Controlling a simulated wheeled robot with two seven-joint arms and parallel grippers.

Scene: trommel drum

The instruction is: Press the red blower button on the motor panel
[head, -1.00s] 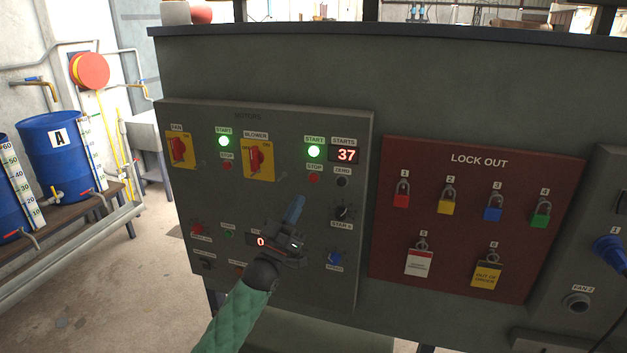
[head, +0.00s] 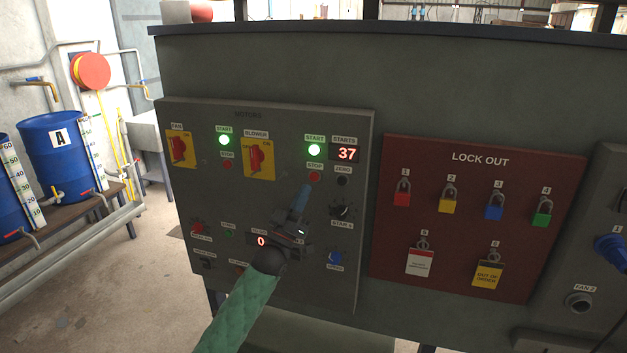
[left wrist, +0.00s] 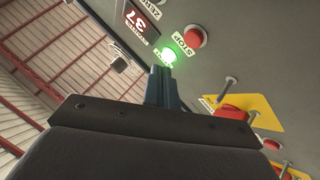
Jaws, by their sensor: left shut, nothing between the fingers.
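The motor panel (head: 220,195) stands in front of me with the yellow and red blower switch (head: 258,158) in its upper part. To the right of that switch, a red stop button (head: 314,177) sits under a lit green start button (head: 314,150). My left gripper (head: 304,190) is shut and empty, its blue fingertips just below the red button in the head view. In the left wrist view the fingers (left wrist: 162,82) point toward the panel. The red button (left wrist: 194,37) shows clear of them there; contact is not visible. My right gripper is not in view.
The panel also holds the fan switch (head: 180,149), a counter reading 37 (head: 346,154), a black star knob (head: 343,212) and a blue knob (head: 334,257). A dark red lock-out board (head: 450,270) with padlocks is at the right. Blue barrels (head: 60,170) stand at the left.

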